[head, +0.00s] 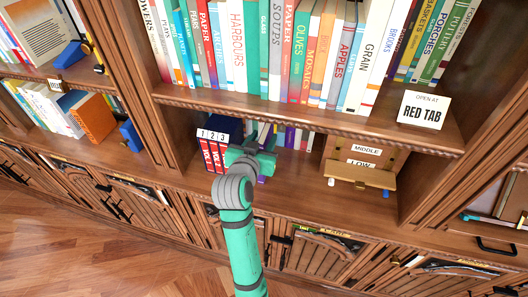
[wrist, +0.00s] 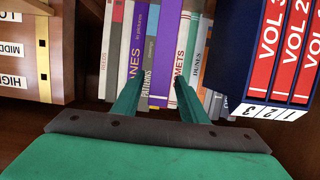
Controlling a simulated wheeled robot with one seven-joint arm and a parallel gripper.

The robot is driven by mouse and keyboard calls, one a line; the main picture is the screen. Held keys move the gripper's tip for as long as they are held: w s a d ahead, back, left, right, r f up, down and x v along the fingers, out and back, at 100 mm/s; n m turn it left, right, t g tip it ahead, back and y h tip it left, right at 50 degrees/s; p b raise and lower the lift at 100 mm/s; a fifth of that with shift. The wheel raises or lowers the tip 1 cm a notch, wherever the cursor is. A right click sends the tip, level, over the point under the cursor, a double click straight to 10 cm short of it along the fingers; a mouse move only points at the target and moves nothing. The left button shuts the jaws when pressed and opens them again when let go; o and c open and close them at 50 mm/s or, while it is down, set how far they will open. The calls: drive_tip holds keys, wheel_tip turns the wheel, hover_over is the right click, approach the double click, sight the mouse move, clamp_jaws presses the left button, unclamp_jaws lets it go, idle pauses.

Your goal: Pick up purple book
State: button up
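Two purple spines show in the wrist view. One purple book (wrist: 166,55) stands in the row, tilted in the picture, in line with the gap between my fingers. Another purple book (wrist: 138,38), lettered partly "ANES", is to its left, its lower part behind my left finger. My gripper (wrist: 158,82) is open, with its fingertips at the near face of the row; whether they touch any spine I cannot tell. In the head view my gripper (head: 252,160) is at the lower shelf and hides much of the books there.
Blue-and-red volumes (wrist: 265,50) labelled 1 2 3 stand close on the right in the wrist view. A wooden box (wrist: 38,50) with level labels is on the left. The upper shelf edge (head: 300,117) overhangs this bay.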

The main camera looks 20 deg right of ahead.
drive_tip(key=shift+w+d+f, duration=0.35)
drive_tip(key=shift+w+d, duration=0.4)
drive_tip(key=shift+d, duration=0.1)
drive_tip(key=shift+a, duration=0.15)
clamp_jaws()
drive_tip(key=shift+w+r, duration=0.1)
drive_tip(key=shift+r, duration=0.1)
